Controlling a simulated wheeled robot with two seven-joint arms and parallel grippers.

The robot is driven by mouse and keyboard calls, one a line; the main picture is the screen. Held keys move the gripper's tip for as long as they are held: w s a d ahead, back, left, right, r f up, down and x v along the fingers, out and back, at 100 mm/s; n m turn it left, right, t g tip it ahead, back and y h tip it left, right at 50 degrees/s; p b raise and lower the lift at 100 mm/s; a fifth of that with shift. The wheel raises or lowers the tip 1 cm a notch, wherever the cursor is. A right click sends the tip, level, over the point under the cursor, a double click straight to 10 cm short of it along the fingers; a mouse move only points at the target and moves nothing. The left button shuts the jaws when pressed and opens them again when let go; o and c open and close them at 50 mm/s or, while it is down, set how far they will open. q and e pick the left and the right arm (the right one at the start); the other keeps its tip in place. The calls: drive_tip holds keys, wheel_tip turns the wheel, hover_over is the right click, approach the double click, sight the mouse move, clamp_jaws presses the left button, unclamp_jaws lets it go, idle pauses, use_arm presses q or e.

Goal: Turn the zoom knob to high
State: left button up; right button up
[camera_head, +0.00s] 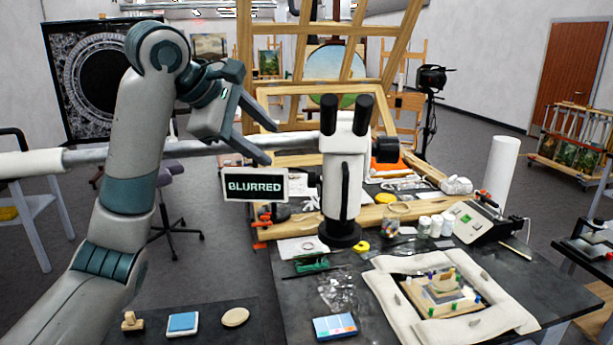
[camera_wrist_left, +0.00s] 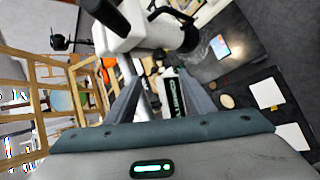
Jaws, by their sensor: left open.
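A white microscope (camera_head: 345,165) with two black eyepieces (camera_head: 346,115) stands on a round black base on the dark table. A black knob (camera_head: 386,149) sticks out at the right of its head. A white sign reading BLURRED (camera_head: 255,185) shows left of the microscope. My left gripper (camera_head: 268,142) is open and empty, left of the microscope head and apart from the black knob. In the left wrist view, the microscope (camera_wrist_left: 135,30) is beyond the fingertips (camera_wrist_left: 160,88), and part of the sign (camera_wrist_left: 173,93) shows between the fingers. My right gripper is out of view.
A wooden frame (camera_head: 400,212) lies behind the microscope. A padded white surround (camera_head: 385,285) with a gilt fragment (camera_head: 440,290) lies at the front right. A blue box (camera_head: 335,327) is at the front. A grey device (camera_head: 485,222) and white jars (camera_head: 424,226) stand right.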

use_arm(q)
drive_tip(key=shift+f, duration=0.1)
drive_tip(key=p, duration=0.7)
approach(314, 179)
drive_tip(key=w+a+x, duration=0.1)
drive_tip(key=x, duration=0.8)
drive_tip(key=shift+a, duration=0.2)
drive_tip(key=shift+c, duration=0.4)
drive_tip(key=shift+f, duration=0.1)
drive_tip(key=c, duration=1)
